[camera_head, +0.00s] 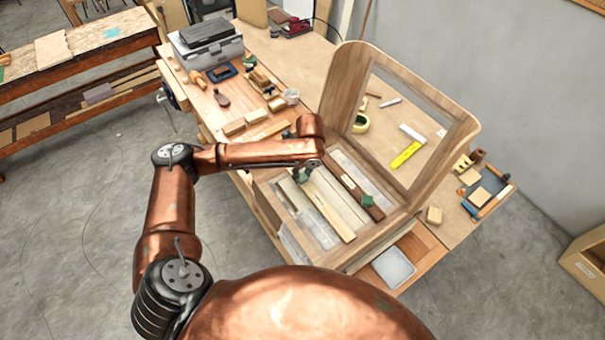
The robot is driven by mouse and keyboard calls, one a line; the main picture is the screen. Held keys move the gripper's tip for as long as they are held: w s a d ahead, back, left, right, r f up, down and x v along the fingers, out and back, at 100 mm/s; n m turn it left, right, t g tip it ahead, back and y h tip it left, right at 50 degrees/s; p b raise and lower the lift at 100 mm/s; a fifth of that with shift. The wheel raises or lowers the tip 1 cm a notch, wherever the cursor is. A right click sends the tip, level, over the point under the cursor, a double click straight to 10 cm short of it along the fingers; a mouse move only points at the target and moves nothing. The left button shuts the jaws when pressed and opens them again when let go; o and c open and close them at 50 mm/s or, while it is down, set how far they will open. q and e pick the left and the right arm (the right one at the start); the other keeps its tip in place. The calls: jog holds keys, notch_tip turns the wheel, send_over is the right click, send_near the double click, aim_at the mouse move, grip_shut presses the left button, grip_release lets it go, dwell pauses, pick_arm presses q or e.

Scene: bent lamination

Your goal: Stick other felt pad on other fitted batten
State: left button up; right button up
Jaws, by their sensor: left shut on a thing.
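My left gripper (302,176) is over the left part of the open wooden form (383,236), shut on a small dark green piece that looks like a felt pad. The fingers hide most of it. It is close above or at the far end of a pale batten (328,207); I cannot tell whether they touch. My right gripper is not in view.
The form's upright panel (463,135) stands behind the battens. A yellow-handled tool (406,154) and tape roll (360,122) lie beyond it.

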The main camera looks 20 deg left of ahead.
pick_arm(q)
jog(key=o, duration=0.9)
jog(key=shift+o, duration=0.2)
jog(key=shift+r+p, duration=3.5)
jog(key=shift+p, duration=0.7)
jog(key=shift+f, duration=0.1)
